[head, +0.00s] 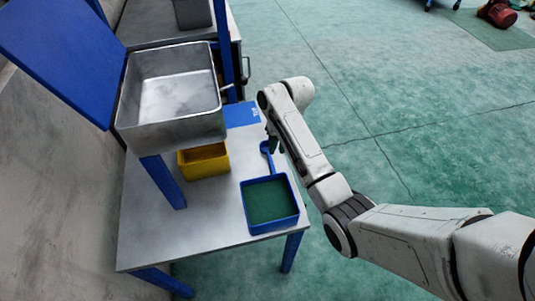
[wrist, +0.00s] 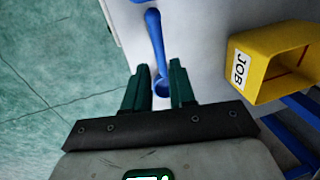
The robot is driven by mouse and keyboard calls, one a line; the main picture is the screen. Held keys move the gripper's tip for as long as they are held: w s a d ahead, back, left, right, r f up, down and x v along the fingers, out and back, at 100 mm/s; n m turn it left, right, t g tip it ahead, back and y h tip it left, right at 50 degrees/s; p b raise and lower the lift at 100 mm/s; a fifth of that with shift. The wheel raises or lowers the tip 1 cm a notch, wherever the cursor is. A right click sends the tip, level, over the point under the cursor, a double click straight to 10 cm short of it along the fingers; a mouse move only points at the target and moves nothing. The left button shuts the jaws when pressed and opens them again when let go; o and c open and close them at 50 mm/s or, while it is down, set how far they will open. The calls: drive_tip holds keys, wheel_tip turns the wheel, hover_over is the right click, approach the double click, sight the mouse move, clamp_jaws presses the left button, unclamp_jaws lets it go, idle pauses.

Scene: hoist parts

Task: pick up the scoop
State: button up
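The blue scoop (head: 264,147) lies on the grey table near its right edge, in the head view. In the wrist view the scoop (wrist: 156,38) points its handle up the picture, with its round bowl close to my gripper. My gripper (wrist: 159,75) is open, with its two dark green fingers on either side of the scoop in the picture. They do not appear closed on it; the height gap is hard to judge. In the head view my gripper (head: 272,146) is at the scoop, partly hidden by my arm.
A blue tray with a green floor (head: 247,223) stands just in front of the scoop's handle. A yellow bin (head: 203,163), labelled JOB in the wrist view (wrist: 270,83), stands to the left. A metal basin (head: 170,135) rises above the table behind it. Open green floor lies right.

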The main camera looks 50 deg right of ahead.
sight(272, 164)
drive_tip(key=f, duration=0.6)
drive_tip(key=w+a+f, duration=0.1)
drive_tip(key=f, duration=0.2)
drive_tip(key=shift+w, duration=0.1)
clamp_jaws()
